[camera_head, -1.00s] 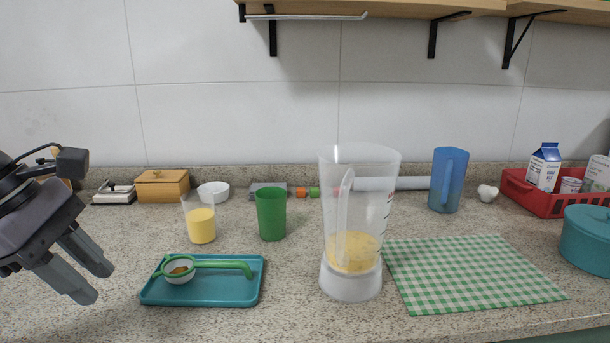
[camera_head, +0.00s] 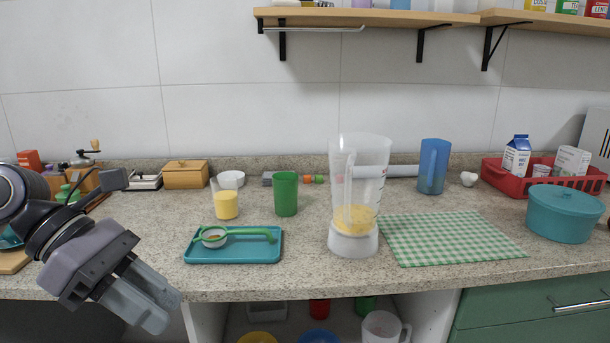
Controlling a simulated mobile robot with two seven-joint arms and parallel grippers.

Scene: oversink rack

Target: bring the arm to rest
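My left gripper (camera_head: 156,308) is at the lower left, in front of the counter edge. Its two grey fingers point down and to the right. They look slightly apart with nothing seen between them. It is clear of the teal tray (camera_head: 262,254), which lies on the counter to its upper right. A green-handled strainer (camera_head: 214,237) lies on the tray. My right gripper is out of view.
A blender jug (camera_head: 354,190) with yellow liquid stands mid-counter beside a green checked cloth (camera_head: 450,238). Behind the tray are a glass of yellow liquid (camera_head: 226,204) and a green cup (camera_head: 286,194). A teal pot (camera_head: 564,214) stands right. An open shelf lies below the counter.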

